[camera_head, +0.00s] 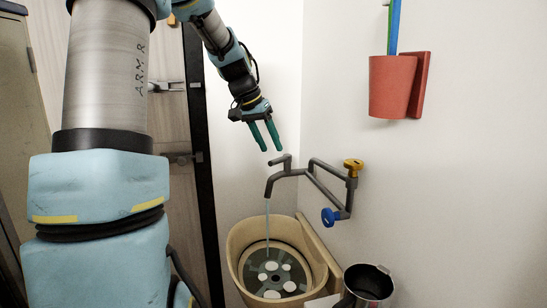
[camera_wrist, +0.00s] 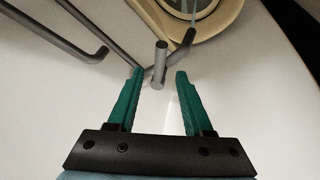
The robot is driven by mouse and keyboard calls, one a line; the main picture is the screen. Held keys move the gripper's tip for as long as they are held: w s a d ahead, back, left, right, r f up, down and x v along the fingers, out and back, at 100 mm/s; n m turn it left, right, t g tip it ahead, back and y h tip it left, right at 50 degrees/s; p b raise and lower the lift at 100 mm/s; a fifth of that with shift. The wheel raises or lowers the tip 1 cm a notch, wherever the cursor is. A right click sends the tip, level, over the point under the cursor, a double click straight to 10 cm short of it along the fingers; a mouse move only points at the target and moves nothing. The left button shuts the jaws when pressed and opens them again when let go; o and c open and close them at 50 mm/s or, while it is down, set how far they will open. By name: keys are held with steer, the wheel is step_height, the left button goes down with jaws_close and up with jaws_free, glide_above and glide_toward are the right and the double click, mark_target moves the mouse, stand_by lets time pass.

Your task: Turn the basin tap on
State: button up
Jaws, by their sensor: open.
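The basin tap (camera_head: 288,174) is a grey pipe fixture on the white wall, with a bent spout and a short lever stub on top. A thin pale-blue stream (camera_head: 267,228) runs from the spout down into the beige basin (camera_head: 236,247). My gripper (camera_head: 271,150) has green fingers pointing down just above the lever stub. In the wrist view, my gripper (camera_wrist: 158,77) is open, with the stub (camera_wrist: 159,64) showing between and slightly beyond the fingertips. I cannot tell whether a finger touches it.
A yellow knob (camera_head: 353,167) and a blue knob (camera_head: 329,217) sit on the pipes to the right. A dark metal cup (camera_head: 369,283) stands right of the basin. A red holder (camera_head: 392,86) hangs on the wall. A door with a dark frame (camera_head: 198,150) is at left.

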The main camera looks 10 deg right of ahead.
steer(key=b+v, duration=0.1)
steer(key=v, duration=0.5)
steer(key=shift+r, duration=0.2)
steer(key=shift+a, duration=0.1)
steer(key=s+a+f+n+y, duration=0.2)
steer(key=s+a+f, duration=0.4)
steer(key=s+f, duration=0.4)
steer(key=s+a+f+n+y, duration=0.2)
steer(key=s+a+f+n, duration=0.2)
steer(key=s+f, duration=0.6)
steer(key=shift+s+a+f+g, duration=0.3)
steer(key=shift+a+f, duration=0.6)
steer(key=shift+a, duration=0.15)
